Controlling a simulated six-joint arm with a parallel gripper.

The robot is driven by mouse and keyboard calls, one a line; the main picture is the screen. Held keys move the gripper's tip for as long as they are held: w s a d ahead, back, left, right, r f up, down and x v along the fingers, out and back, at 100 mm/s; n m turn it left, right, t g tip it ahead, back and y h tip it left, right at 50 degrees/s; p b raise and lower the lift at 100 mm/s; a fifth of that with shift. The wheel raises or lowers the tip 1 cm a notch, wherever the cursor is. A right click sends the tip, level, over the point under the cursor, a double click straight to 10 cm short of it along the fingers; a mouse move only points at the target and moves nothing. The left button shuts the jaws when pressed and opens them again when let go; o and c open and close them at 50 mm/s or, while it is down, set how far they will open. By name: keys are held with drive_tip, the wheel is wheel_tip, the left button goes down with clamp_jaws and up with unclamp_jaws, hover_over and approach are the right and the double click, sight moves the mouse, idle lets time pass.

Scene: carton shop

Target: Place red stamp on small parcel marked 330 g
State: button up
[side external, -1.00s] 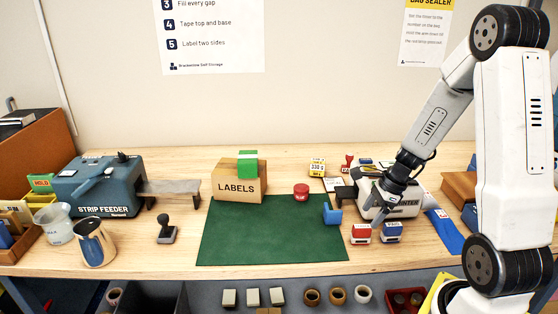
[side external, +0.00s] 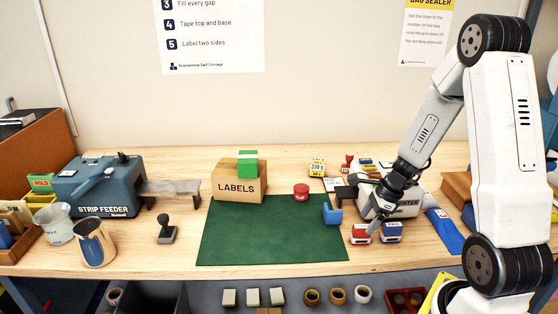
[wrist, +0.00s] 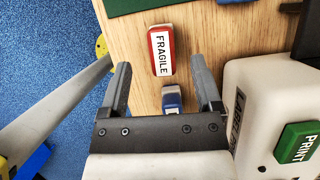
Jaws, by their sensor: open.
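A red block-shaped stamp marked FRAGILE (side external: 361,235) lies on the wood right of the green mat; it also shows in the wrist view (wrist: 160,52), just beyond and between my fingertips. A blue block (side external: 391,233) is beside it; part of it shows between my fingers in the wrist view (wrist: 172,100). My gripper (side external: 374,222) is open and empty, above and near these blocks. A small yellow-and-white item (side external: 317,167) with a weight-like number stands behind the mat; its digits are hard to read. A red-handled stamp (side external: 348,161) stands nearby.
The white label printer (side external: 402,207) is close beside my gripper; its green PRINT button (wrist: 297,143) shows in the wrist view. The mat's front is clear.

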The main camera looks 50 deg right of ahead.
sight(362, 226)
drive_tip(key=shift+x, duration=2.55)
drive_tip(key=shift+w, duration=0.1)
clamp_jaws()
drive_tip(key=shift+r, duration=0.1)
drive_tip(key=shift+d+r, duration=0.1)
drive_tip(key=shift+r, duration=4.8)
